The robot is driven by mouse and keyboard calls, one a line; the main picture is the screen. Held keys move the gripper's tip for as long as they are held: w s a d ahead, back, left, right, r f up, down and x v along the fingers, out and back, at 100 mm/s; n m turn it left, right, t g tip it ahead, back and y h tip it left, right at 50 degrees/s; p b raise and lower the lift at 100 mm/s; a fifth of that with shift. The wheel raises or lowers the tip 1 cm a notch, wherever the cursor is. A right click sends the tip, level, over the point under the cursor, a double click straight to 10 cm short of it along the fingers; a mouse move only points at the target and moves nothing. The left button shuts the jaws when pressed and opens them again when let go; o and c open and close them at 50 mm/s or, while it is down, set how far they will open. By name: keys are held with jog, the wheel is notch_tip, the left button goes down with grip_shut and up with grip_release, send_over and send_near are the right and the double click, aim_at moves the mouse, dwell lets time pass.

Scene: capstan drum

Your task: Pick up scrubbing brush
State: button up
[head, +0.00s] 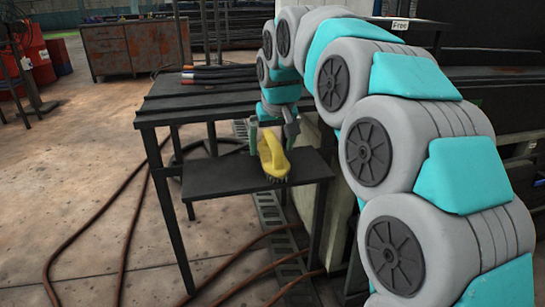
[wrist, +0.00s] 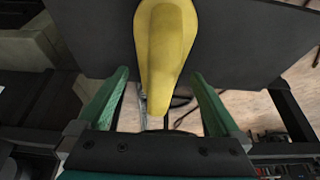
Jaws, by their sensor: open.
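The scrubbing brush (head: 272,156) is yellow with dark bristles and sits at the right part of the low dark shelf (head: 225,176) in the head view. In the wrist view the brush (wrist: 165,45) runs from the top edge down toward the jaws, its narrow handle end lying between the two green fingers. My gripper (head: 268,137) is at the brush from above and behind in the head view. It is open in the wrist view (wrist: 157,88), with a gap on both sides of the handle. The bristles are hidden in the wrist view.
A higher dark tabletop (head: 195,100) with several thin rods (head: 215,73) stands just behind and left of the shelf. A pale cabinet side (head: 335,185) is close on the right. Brown hoses (head: 125,225) lie on the floor. Red bins (head: 40,55) stand far left.

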jog(key=shift+x, duration=1.1)
grip_shut()
jog(key=shift+r, duration=0.1)
